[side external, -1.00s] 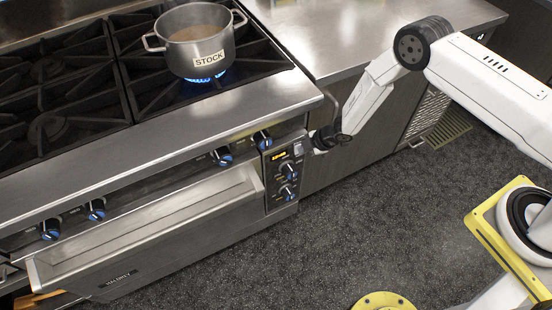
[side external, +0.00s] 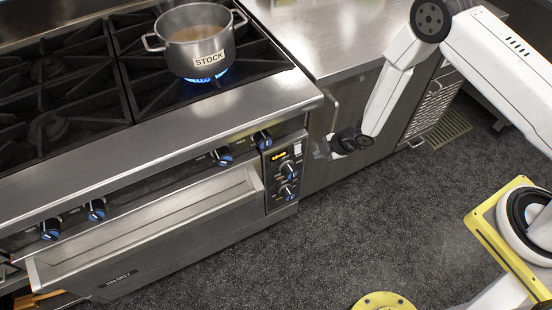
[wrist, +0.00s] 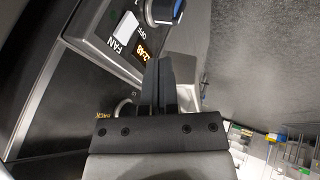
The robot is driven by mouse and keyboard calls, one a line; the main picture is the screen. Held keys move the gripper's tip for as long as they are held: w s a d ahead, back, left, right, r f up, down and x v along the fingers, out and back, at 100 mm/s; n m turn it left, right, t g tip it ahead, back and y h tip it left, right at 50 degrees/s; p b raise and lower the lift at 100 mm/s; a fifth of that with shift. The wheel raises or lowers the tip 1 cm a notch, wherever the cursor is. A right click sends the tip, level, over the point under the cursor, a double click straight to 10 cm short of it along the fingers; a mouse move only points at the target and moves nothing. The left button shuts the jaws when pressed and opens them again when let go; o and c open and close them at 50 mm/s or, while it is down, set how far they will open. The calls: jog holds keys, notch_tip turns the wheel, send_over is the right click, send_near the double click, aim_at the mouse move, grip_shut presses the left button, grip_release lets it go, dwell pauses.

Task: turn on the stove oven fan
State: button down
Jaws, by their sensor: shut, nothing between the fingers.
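The stove's control panel (side external: 271,192) is at the right end of the oven front. The small white fan switch (side external: 298,149) is at its upper right. In the wrist view the switch (wrist: 126,28) shows close up beside the word FAN, with OFF printed nearby; I cannot tell which way it is set. An orange lit display (wrist: 147,51) is next to it. My gripper (side external: 331,148) is to the right of the panel, apart from it, in front of the cabinet. In the wrist view its dark fingers (wrist: 158,70) are together and empty, pointing past the panel's edge.
A pot labelled STOCK (side external: 203,45) stands on a lit blue burner. Panel knobs (side external: 288,171) sit below the display, and burner knobs (side external: 222,156) line the stove front. The oven handle (side external: 150,205) juts out. The floor (side external: 340,220) in front is clear.

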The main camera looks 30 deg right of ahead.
aim_at(298, 150)
jog(key=shift+v, duration=2.8)
jog(key=shift+s+a+f, duration=0.1)
jog(key=shift+s+f, duration=0.15)
jog(key=shift+f, duration=0.5)
jog(key=shift+f, duration=0.1)
jog(key=shift+w+a+f, duration=0.6)
jog(key=shift+w+f, duration=0.8)
jog(key=shift+w+a+f, duration=0.55)
jog(key=shift+w+f, duration=0.85)
jog(key=shift+f, duration=0.05)
jog(key=shift+w+a+f, duration=0.6)
jog(key=shift+w+f, duration=0.8)
jog(key=shift+w, duration=0.15)
